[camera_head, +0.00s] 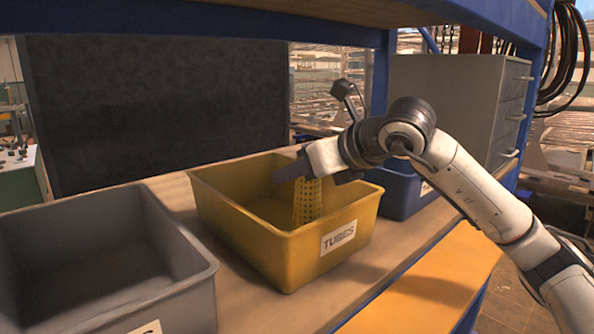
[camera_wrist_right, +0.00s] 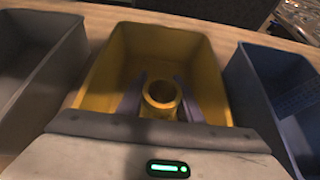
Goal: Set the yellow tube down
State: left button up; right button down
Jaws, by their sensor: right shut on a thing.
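The yellow tube (camera_head: 307,201) is perforated and hangs roughly upright inside the yellow bin labelled TUBES (camera_head: 340,237). My right gripper (camera_head: 296,172) is shut on its upper part, over the bin. In the right wrist view the tube's round open end (camera_wrist_right: 162,93) sits between the two fingers of my right gripper (camera_wrist_right: 160,98), with the yellow bin's wall (camera_wrist_right: 205,62) around it. The tube's lower end is close to the bin's front wall in the head view; I cannot tell whether it touches the floor. My left gripper is not in view.
A grey bin (camera_head: 192,247) stands left of the yellow bin on the wooden shelf (camera_head: 255,308). A blue bin (camera_head: 408,195) stands to its right, partly behind my right arm. A grey drawer cabinet (camera_head: 450,95) stands behind. A blue shelf beam (camera_head: 200,20) crosses above.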

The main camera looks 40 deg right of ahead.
jog(key=shift+f, duration=0.15)
jog(key=c, duration=1.3)
grip_release()
jog(key=shift+o, duration=0.2)
jog(key=b+v, duration=0.2)
jog(key=v, duration=1)
jog(key=shift+r, duration=0.2)
jog(key=shift+d, duration=0.1)
